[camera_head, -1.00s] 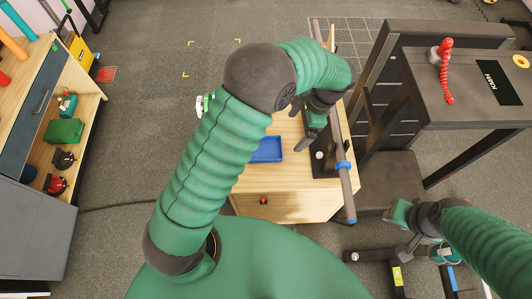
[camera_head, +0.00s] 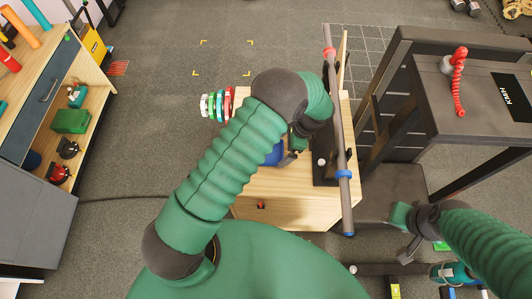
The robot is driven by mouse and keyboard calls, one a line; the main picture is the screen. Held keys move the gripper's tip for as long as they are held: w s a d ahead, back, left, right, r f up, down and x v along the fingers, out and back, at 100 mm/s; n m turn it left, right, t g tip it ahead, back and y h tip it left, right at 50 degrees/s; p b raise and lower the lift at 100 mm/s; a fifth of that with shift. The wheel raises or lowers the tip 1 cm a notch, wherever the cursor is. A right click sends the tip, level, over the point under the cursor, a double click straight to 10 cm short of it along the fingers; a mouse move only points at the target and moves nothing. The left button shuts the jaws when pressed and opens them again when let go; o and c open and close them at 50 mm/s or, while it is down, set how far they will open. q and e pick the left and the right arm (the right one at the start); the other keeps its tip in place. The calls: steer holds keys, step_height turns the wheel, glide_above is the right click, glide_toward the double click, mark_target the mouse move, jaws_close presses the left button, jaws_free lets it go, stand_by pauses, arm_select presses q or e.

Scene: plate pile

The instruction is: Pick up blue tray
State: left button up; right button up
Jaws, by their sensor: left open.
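The blue tray (camera_head: 274,155) lies on the wooden table (camera_head: 285,193). Most of it is hidden behind my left arm; only a small blue part shows. My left gripper (camera_head: 289,158) is over the right part of the tray, with its fingers pointing down toward it. The gripper is open; I cannot tell whether it touches the tray. My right gripper (camera_head: 399,237) is at the lower right, away from the table, and its jaws are not clear.
A long bar (camera_head: 340,140) on a black stand runs along the table's right side. Coloured round plates (camera_head: 217,104) stand at the table's left edge. A dark bench (camera_head: 480,95) is on the right, a shelf unit (camera_head: 60,100) on the left.

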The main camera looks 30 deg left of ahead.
arm_select(q)
steer(key=x, duration=0.2)
steer(key=shift+a+f, duration=0.1)
steer(key=shift+f, duration=0.3)
steer(key=shift+a, duration=0.15)
